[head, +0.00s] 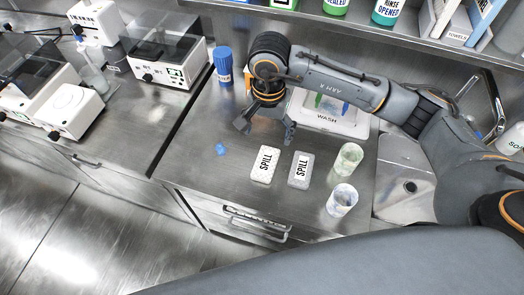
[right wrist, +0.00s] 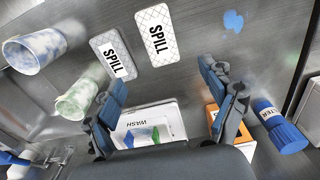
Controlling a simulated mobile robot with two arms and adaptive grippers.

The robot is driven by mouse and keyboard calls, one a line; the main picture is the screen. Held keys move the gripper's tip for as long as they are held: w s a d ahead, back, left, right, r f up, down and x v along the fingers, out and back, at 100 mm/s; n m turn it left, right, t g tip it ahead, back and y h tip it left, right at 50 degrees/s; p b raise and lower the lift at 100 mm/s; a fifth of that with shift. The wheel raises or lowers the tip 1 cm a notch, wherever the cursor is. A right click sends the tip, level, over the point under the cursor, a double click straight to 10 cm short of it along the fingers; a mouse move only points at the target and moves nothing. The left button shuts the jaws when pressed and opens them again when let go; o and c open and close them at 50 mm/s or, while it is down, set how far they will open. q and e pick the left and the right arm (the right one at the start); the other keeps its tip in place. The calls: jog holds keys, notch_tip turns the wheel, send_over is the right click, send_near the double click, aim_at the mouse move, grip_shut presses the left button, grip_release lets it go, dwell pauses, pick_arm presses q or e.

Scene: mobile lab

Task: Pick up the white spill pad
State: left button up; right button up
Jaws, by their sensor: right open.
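The white spill pad (head: 265,164) lies flat on the steel counter, its black SPILL label facing up. A greyer spill pad (head: 301,170) lies just right of it, with a small gap between them. In the right wrist view the white pad (right wrist: 157,35) is at the top middle and the grey pad (right wrist: 112,56) is left of it. My right gripper (head: 265,130) is open and empty, above the counter and behind the white pad, apart from it. Its spread fingers also show in the right wrist view (right wrist: 160,80). My left gripper is not in view.
Two stained cups (head: 348,158) (head: 342,199) stand right of the pads. A white WASH tray (head: 360,127) is behind, partly under my arm. A blue-capped bottle (head: 223,66) stands at back left. A blue spot (head: 220,149) marks the counter. A sink (head: 405,185) is at right.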

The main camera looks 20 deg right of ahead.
jog(key=p, duration=0.1)
send_over(266, 161)
jog(key=f, duration=0.6)
jog(key=shift+s+d+f, duration=0.1)
jog(key=shift+s+f, duration=0.15)
jog(key=shift+f, duration=0.15)
jog(key=shift+w+f, duration=0.1)
jog(key=shift+f, duration=0.2)
notch_tip(266, 161, down, 4)
jog(key=p, duration=0.2)
jog(key=shift+f+p, duration=0.1)
jog(key=shift+p, duration=0.25)
jog(key=shift+f, duration=0.3)
jog(key=shift+w+f, duration=0.1)
jog(key=shift+f, duration=0.1)
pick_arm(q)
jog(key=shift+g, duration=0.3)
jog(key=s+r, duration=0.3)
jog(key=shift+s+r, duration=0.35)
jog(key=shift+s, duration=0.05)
pick_arm(e)
jog(key=c, duration=1)
